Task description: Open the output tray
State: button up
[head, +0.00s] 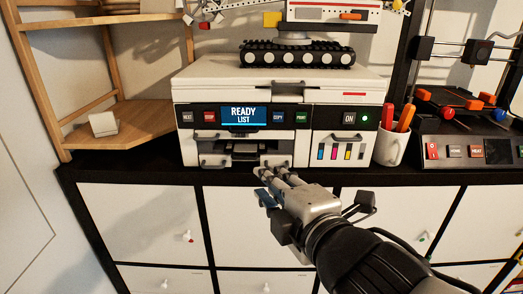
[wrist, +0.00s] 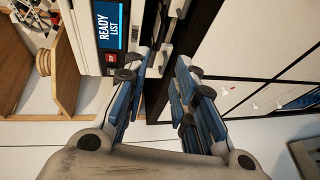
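The white printer (head: 280,86) stands on the black cabinet top, its screen reading "READY LIST". Its lower front has a dark recess (head: 245,148) with grey handles on either side, a left handle (head: 213,163) and a right one partly behind my fingers. This looks like the output tray area; I cannot tell exactly which part is the tray. My gripper (head: 276,174) is in front of and just below this lower front. In the wrist view its blue-padded fingers (wrist: 163,66) are apart, with nothing held between them. I cannot tell whether a fingertip touches a handle.
A cup of pens (head: 391,148) and a dark machine (head: 465,150) stand to the right. A wooden shelf (head: 130,125) with a small white block is at the left. White cabinet doors (head: 150,222) with small knobs lie below. A black track (head: 297,55) sits on the printer.

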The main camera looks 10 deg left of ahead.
aim_at(246, 158)
jog(key=x, duration=1.5)
jog(key=shift+w, duration=0.35)
jog(key=shift+c, duration=0.5)
jog(key=shift+s+f, duration=0.1)
grip_shut()
jog(key=shift+f, duration=0.15)
